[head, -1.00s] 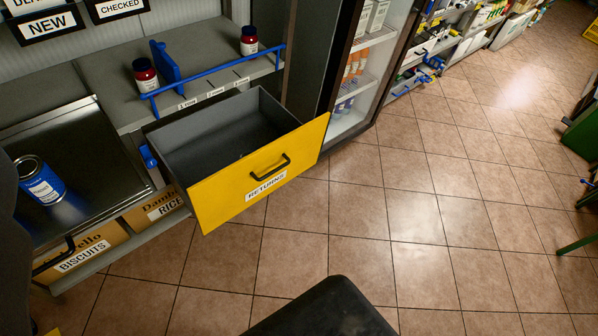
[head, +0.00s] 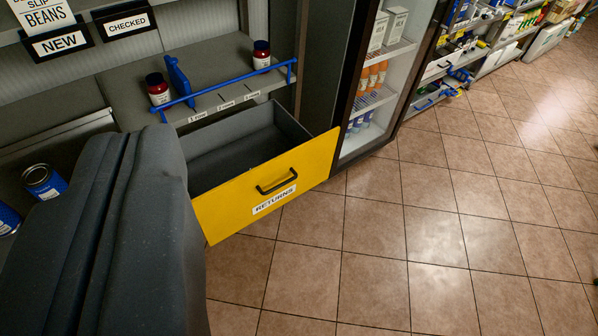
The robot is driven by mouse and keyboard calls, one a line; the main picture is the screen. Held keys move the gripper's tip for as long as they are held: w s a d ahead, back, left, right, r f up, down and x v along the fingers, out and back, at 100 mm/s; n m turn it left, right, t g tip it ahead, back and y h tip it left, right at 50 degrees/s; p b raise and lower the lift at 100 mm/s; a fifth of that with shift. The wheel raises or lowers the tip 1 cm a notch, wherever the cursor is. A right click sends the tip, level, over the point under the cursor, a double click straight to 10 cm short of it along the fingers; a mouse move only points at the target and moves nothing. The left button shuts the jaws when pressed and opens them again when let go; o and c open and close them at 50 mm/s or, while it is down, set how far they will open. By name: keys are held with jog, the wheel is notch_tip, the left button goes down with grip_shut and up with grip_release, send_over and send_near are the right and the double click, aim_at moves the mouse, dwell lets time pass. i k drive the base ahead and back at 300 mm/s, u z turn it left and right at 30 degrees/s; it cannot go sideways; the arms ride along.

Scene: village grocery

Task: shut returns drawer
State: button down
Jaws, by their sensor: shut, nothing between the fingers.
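The returns drawer (head: 228,205) stands pulled out of the grey shelf unit, with a yellow front, a black bar handle (head: 277,182) and a white "RETURNS" label (head: 274,200). The part of its grey inside that I can see looks empty. A big dark grey part of my own arm fills the lower left and hides the drawer's left side. I cannot make out my gripper's fingers in this view, so I cannot tell where they are relative to the drawer.
Blue cans (head: 43,181) stand at the left. A glass-door fridge (head: 372,87) is right of the drawer. The tiled floor (head: 430,240) in front is clear.

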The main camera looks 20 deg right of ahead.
aim_at(226, 197)
jog(key=z, duration=0.05)
jog(key=i, duration=1)
jog(key=u, duration=0.05)
